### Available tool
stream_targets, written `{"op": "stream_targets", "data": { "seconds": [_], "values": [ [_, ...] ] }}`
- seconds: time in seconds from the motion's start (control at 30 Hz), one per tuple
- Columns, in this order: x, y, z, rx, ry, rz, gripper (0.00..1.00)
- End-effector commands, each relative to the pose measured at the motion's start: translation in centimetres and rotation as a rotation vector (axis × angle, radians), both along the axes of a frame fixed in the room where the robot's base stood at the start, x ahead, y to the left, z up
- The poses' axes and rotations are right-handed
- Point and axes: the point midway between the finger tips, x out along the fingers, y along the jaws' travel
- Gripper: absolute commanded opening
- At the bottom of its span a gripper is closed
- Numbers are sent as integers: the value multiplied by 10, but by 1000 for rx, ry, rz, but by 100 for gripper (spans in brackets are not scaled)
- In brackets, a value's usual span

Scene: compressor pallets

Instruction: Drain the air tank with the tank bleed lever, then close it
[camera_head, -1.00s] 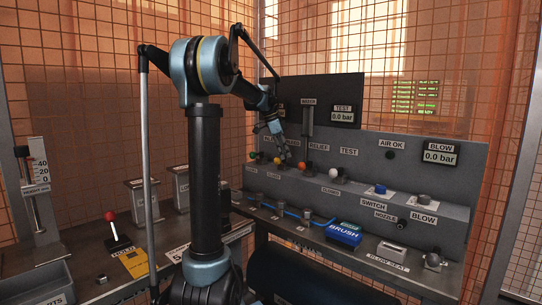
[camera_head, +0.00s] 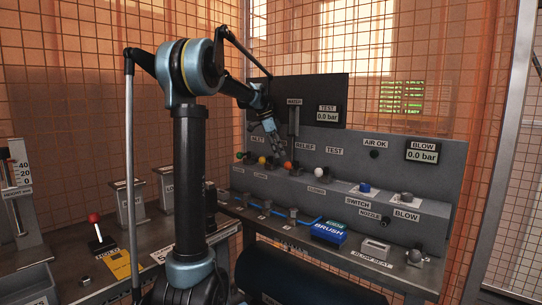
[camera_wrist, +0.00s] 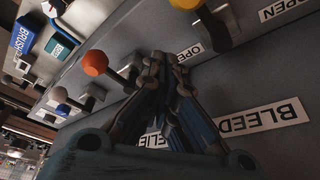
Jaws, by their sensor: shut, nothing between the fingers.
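The tank bleed lever with the yellow knob (camera_head: 262,160) stands on the grey panel ledge, second from left. The BLEED label (camera_wrist: 265,118) lies at right there. My gripper (camera_wrist: 168,68) is shut and empty, its fingertips close to the panel face between the yellow lever and the orange-knobbed relief lever (camera_wrist: 95,63). I see no contact with either lever. In the head view my arm covers part of the panel's upper left.
A green knob (camera_head: 239,155) and a white knob (camera_head: 320,171) flank the yellow and orange ones. A blue BRUSH box (camera_head: 328,232) sits below. A red-knobbed lever (camera_head: 94,218) stands at left.

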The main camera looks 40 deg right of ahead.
Motion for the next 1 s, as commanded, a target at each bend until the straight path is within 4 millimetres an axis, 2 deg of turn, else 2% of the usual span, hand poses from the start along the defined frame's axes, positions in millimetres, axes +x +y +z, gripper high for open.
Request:
{"op": "stream_targets", "data": {
  "seconds": [0.03,0.2,0.5,0.67,1.0],
  "values": [
    [4,5,12,1,-1,3,0],
    [13,15,44,0,0,5,0],
    [22,27,84,0,1,5,0],
    [24,29,92,0,0,4,0],
    [25,31,93,0,0,6,0]
  ]
}}
